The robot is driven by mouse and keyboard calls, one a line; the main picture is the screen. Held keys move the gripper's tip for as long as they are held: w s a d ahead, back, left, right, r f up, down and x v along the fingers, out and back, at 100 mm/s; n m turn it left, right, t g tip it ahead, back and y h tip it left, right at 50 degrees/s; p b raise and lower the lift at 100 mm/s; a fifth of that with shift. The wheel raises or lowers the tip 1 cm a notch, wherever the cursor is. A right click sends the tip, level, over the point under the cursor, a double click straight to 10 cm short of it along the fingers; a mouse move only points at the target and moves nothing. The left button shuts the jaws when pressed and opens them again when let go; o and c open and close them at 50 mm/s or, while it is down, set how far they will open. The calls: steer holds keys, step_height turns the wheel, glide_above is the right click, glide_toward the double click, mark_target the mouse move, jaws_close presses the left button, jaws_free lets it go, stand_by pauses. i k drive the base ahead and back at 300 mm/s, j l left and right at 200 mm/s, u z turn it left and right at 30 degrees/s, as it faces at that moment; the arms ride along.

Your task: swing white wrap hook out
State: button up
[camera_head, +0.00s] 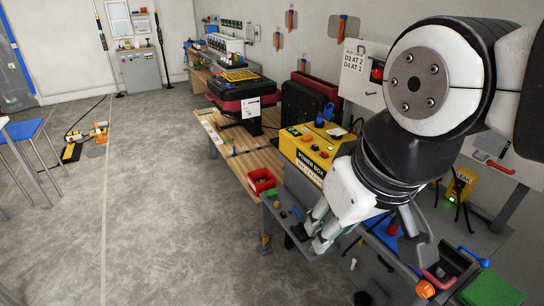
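My gripper (312,232) points down and to the left over the front edge of the grey bench, just in front of the yellow power box (312,155). Its pale fingers show, but the view is too small and oblique to tell how far apart they are or whether anything is between them. I cannot pick out a white wrap hook with certainty. My arm and wrist cover much of the bench to the right of the power box.
A red bin (261,180) stands on the wooden bench (238,150), left of the power box. A black and red machine (243,95) stands behind it. A yellow box labelled LEAK (461,183) stands at the right. The floor (165,200) at left is mostly clear.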

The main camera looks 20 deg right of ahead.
mark_target(355, 261)
steer(key=k+l+z, duration=0.15)
steer(key=z, duration=0.6)
steer(key=j+z, duration=0.3)
steer(key=j, duration=0.35)
steer(key=j+z, duration=0.25)
steer(key=j, duration=0.4)
steer(key=l, duration=0.25)
